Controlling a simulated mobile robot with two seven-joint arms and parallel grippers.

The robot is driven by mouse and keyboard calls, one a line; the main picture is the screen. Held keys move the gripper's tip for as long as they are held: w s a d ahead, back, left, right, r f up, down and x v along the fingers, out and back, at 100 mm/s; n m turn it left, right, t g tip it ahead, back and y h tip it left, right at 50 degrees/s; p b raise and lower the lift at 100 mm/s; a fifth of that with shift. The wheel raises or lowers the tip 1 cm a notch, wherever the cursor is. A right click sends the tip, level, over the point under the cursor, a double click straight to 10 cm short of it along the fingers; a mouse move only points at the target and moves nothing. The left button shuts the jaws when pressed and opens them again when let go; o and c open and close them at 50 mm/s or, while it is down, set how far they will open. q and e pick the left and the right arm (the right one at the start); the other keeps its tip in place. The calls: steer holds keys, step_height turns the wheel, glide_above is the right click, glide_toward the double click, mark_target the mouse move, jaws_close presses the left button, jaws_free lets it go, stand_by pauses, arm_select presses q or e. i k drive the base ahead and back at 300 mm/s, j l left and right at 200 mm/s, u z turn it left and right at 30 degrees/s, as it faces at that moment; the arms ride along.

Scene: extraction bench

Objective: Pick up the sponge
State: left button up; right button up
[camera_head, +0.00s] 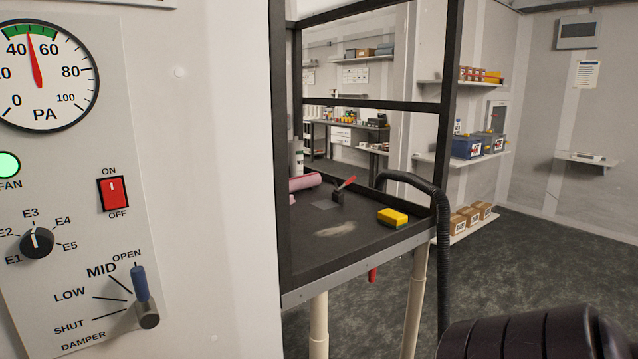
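A yellow sponge with a dark underside (393,217) lies near the right end of the black bench top (365,236), seen through the dark frame of the extraction bench. It lies flat and nothing touches it. Neither of my grippers is in view. A black ribbed part, probably one of my arm links, shows at the bottom right corner, well apart from the sponge.
A control panel (85,225) fills the left. A black frame post (446,110) and a black hose (442,250) stand right of the sponge. A red-handled tool (345,184) and a pink roll (306,182) lie further left. Open floor lies to the right.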

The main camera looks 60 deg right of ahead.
mark_target(395, 219)
steer(key=k, duration=0.5)
steer(key=k+z, duration=0.15)
steer(key=z, duration=1.35)
steer(key=i+z, duration=0.15)
steer(key=z, duration=0.25)
steer(key=i+z, duration=0.1)
steer(key=z, duration=0.35)
steer(key=i+j, duration=0.55)
steer(key=i, duration=0.1)
